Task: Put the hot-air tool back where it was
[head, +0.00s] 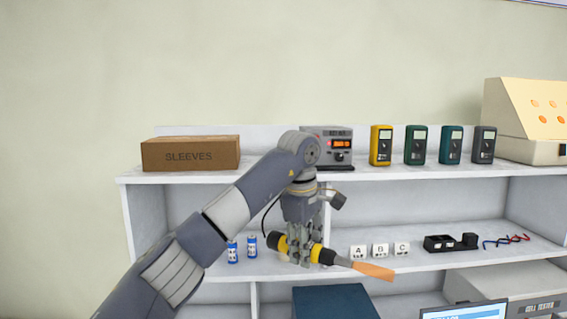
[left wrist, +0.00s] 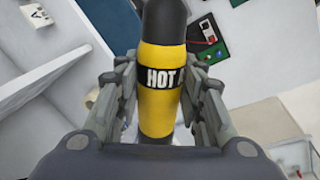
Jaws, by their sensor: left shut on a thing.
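The hot-air tool (head: 327,256) is yellow and black with a grey nozzle, and an orange cone (head: 374,270) extends from its tip. It is tilted, nozzle to the right and slightly down, in front of the middle shelf. My left gripper (head: 303,248) is shut around its body. In the left wrist view the yellow barrel (left wrist: 158,92) with a black "HOT" label lies between the two fingers (left wrist: 158,105). A grey unit with a lit red display (head: 335,147) stands on the top shelf behind my arm, partly hidden. My right gripper is not in view.
The top shelf holds a SLEEVES box (head: 190,153), several meters (head: 415,145) and a beige panel. The middle shelf holds batteries (head: 251,245), lettered blocks (head: 380,250), a black holder (head: 450,243) and leads (head: 506,241). A blue box (head: 335,302) and a cell tester (head: 510,292) are below.

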